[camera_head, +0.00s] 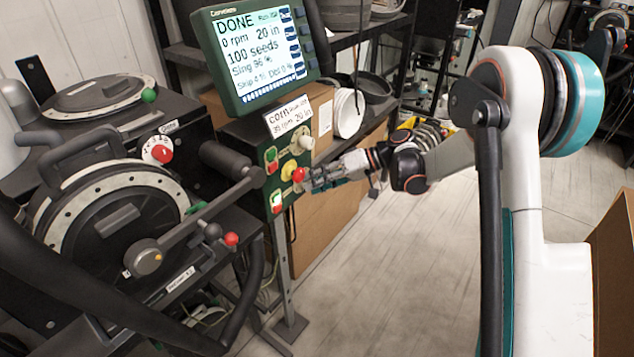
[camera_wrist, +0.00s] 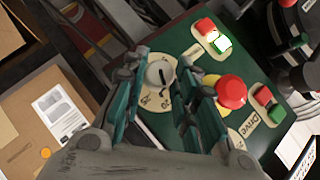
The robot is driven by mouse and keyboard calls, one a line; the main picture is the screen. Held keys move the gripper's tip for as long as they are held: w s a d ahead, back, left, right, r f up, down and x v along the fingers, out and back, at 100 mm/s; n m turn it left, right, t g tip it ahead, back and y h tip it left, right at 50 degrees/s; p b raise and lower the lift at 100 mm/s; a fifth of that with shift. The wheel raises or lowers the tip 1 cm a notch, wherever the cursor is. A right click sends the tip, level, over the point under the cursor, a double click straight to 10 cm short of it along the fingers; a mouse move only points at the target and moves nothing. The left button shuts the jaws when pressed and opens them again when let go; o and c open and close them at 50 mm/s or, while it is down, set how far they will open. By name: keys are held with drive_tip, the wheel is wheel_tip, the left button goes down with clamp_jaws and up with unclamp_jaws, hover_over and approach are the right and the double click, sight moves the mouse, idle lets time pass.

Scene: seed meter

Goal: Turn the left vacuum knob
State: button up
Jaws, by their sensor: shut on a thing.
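My gripper (camera_wrist: 161,92) is shut on a grey knob (camera_wrist: 159,73) with a pale round dial on the green control panel (camera_wrist: 192,68). One teal finger pad lies on each side of the knob in the wrist view. In the head view my gripper (camera_head: 318,178) is at the right side of the panel (camera_head: 272,180) and hides this knob. A second, beige knob (camera_head: 303,142) shows higher on the panel.
A red mushroom button (camera_wrist: 231,92) is close beside my right finger. Red-and-green switches (camera_wrist: 212,37) sit on the panel. A display (camera_head: 257,58) reading DONE stands above it. Black round seed meters (camera_head: 110,215) are at left. The floor (camera_head: 390,260) below my arm is clear.

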drive_tip(key=o, duration=1)
drive_tip(key=v, duration=1.2)
